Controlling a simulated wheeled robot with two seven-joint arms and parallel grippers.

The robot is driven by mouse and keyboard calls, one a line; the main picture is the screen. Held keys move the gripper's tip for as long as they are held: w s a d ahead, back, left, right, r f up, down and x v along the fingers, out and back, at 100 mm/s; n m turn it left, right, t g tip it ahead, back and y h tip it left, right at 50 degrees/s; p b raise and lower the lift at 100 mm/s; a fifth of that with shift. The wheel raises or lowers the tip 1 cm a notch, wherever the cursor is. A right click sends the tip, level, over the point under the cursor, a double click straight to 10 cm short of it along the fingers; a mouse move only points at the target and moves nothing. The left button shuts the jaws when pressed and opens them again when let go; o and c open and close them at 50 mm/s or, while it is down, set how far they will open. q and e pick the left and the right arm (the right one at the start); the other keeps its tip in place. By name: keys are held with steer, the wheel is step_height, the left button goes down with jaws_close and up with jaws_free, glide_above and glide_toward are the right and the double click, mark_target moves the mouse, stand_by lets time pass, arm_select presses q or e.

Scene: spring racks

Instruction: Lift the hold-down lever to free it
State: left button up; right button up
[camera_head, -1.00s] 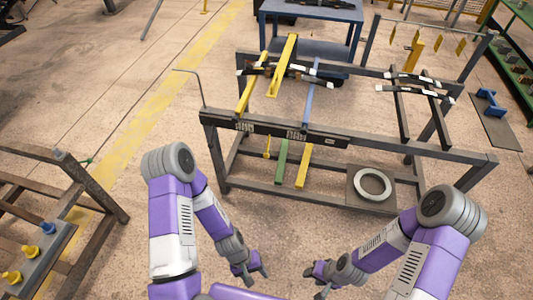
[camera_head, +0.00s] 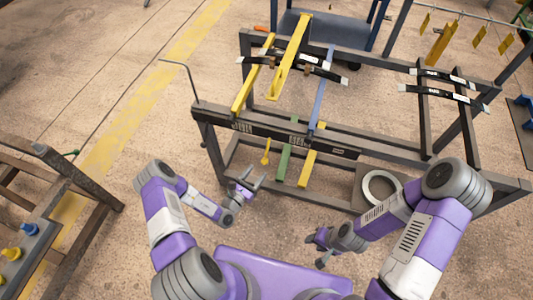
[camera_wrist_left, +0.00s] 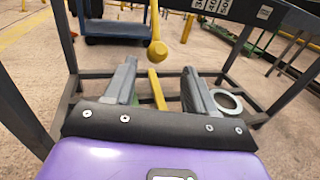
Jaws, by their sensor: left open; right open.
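A yellow lever handle with a round knob (camera_head: 265,157) hangs below the front rail of the spring rack (camera_head: 345,150). It also shows in the left wrist view (camera_wrist_left: 157,50), ahead of the gap between my fingers. I cannot tell how it joins the long raised yellow bar (camera_head: 290,58) above the dark leaf springs (camera_head: 318,72). My left gripper (camera_head: 254,176) is open and empty, below and in front of the knob, apart from it; its fingers also show in the left wrist view (camera_wrist_left: 159,70). My right gripper (camera_head: 313,250) is open and empty over the floor.
More leaf springs (camera_head: 445,85) lie on the rack's right side. A white ring (camera_head: 381,187) lies low in the rack. A thin bent rod (camera_head: 180,64) rises at its left corner. A brown stand (camera_head: 75,195) is at left. Floor between stand and rack is clear.

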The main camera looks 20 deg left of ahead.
mark_target(263, 163)
arm_select(q)
steer(key=b+x, duration=0.1)
steer(key=x, duration=0.2)
steer(key=b+x, duration=0.1)
steer(key=x, duration=0.3)
steer(key=shift+w+a, duration=0.2)
steer(key=shift+w, duration=0.05)
jaws_close()
